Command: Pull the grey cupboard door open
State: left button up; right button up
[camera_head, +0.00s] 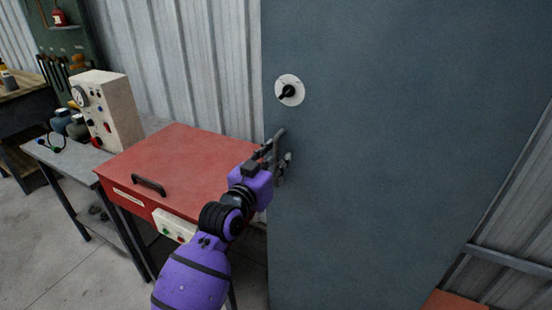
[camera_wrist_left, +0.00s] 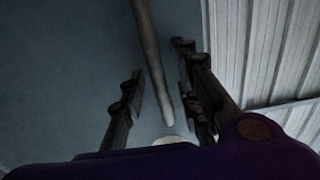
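The grey cupboard door (camera_head: 400,150) fills the right half of the head view. A round white plate with a black knob (camera_head: 289,91) sits near its left edge. My left gripper (camera_head: 282,157) is at the door's left edge, below the knob. In the left wrist view, a long grey bar handle (camera_wrist_left: 150,60) runs between the two fingers of my left gripper (camera_wrist_left: 160,82). The fingers are apart, with gaps showing on both sides of the bar. In the head view the gripper largely hides the handle. My right gripper is not in view.
A red-lidded box (camera_head: 185,160) with a black handle stands left of the door, close under my left arm. A cream control box (camera_head: 105,108) stands on a grey table (camera_head: 65,160) farther left. Corrugated wall (camera_head: 180,60) is behind. Bare floor (camera_head: 50,250) shows at lower left.

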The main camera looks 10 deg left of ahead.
pick_arm(q)
grip_shut()
dwell(0.6)
